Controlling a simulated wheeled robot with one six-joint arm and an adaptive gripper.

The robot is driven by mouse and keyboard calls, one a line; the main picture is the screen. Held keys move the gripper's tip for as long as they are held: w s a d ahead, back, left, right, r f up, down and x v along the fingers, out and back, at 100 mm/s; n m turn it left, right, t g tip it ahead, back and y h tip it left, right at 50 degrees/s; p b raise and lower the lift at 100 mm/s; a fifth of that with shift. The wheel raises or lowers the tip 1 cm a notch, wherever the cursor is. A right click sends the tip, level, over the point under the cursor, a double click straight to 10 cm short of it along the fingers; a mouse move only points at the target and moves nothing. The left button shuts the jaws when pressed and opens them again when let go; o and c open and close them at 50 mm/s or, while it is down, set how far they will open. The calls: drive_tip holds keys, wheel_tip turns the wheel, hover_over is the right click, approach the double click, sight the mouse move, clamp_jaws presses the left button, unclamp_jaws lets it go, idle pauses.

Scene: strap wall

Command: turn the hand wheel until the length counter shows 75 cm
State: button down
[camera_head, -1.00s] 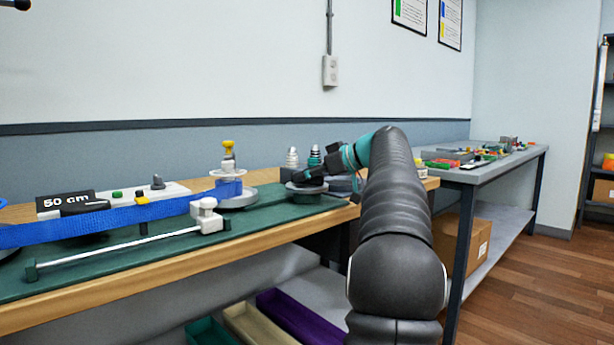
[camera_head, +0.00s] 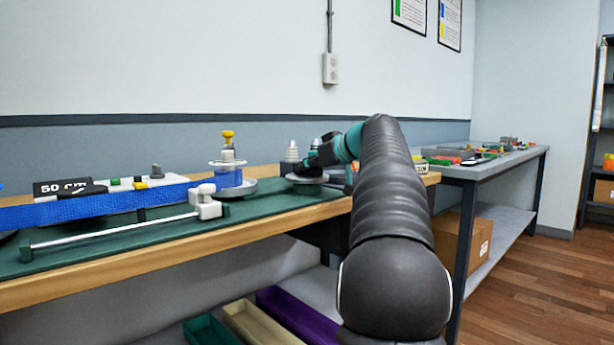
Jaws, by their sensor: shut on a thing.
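The length counter (camera_head: 62,187) is a black display at the left end of the bench and reads 50 cm. The hand wheel (camera_head: 303,180) is a grey disc toward the right end of the green board. My gripper (camera_head: 312,168) is over the wheel and shut on it; the fingertips are small and dark, so the exact grip point is hard to see. A blue strap (camera_head: 110,204) runs from the left to a spool (camera_head: 228,176) with a yellow top. My arm hides what lies right of the wheel.
A slide rail with a white block (camera_head: 204,202) lies along the board's front. Grey cone-shaped parts (camera_head: 292,153) stand behind the wheel. Coloured bins (camera_head: 300,318) sit below. A second bench (camera_head: 490,168) with small parts stands at the right.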

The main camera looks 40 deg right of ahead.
drive_tip(key=shift+m+h+b, duration=0.7)
drive_tip(key=shift+m+h, duration=0.7)
drive_tip(key=shift+h, duration=0.2)
drive_tip(key=c, duration=1.1)
unclamp_jaws()
drive_tip(key=shift+s, duration=0.1)
drive_tip(key=v, duration=1.1)
drive_tip(key=shift+s, duration=0.45)
